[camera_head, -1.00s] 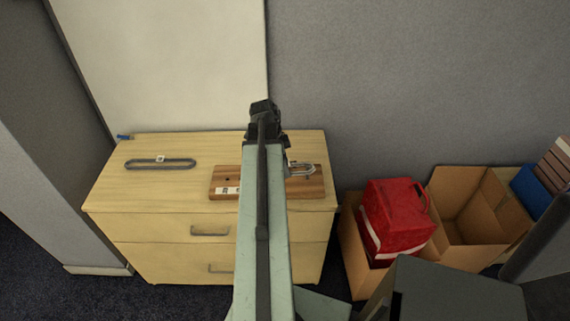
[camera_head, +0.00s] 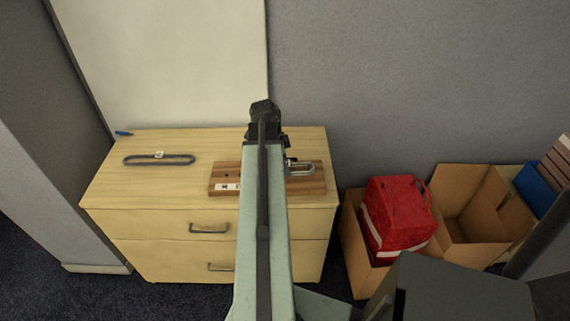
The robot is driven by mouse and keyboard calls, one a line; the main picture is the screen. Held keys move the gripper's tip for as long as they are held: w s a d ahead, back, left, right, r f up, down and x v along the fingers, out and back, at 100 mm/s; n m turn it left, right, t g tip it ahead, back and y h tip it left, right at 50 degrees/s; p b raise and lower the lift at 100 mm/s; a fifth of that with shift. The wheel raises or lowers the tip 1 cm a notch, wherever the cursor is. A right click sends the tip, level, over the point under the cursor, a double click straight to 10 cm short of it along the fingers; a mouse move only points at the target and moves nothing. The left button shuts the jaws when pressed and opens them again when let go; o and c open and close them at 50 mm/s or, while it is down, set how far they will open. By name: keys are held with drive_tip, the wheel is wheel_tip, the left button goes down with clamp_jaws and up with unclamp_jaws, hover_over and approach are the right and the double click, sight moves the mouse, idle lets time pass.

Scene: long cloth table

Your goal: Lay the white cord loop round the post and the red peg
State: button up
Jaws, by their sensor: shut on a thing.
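The white cord loop (camera_head: 301,168) shows in the head view just right of my arm, over the right part of a wooden board (camera_head: 227,177). Its left end is hidden behind my arm. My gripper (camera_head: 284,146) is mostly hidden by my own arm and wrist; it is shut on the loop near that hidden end. I cannot tell whether the loop touches the board. The post and the red peg cannot be made out; my arm covers the middle of the board.
A blue pen (camera_head: 123,133) lies at the back left. Cardboard boxes (camera_head: 462,205) and a red bag (camera_head: 396,215) stand right of the cabinet. The cabinet's front left top is clear.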

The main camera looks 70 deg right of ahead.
drive_tip(key=shift+w+f, duration=0.15)
drive_tip(key=shift+f+b, duration=0.65)
drive_tip(key=shift+b, duration=0.15)
drive_tip(key=o, duration=1.4)
drive_tip(key=shift+o, duration=0.2)
drive_tip(key=shift+r, duration=0.1)
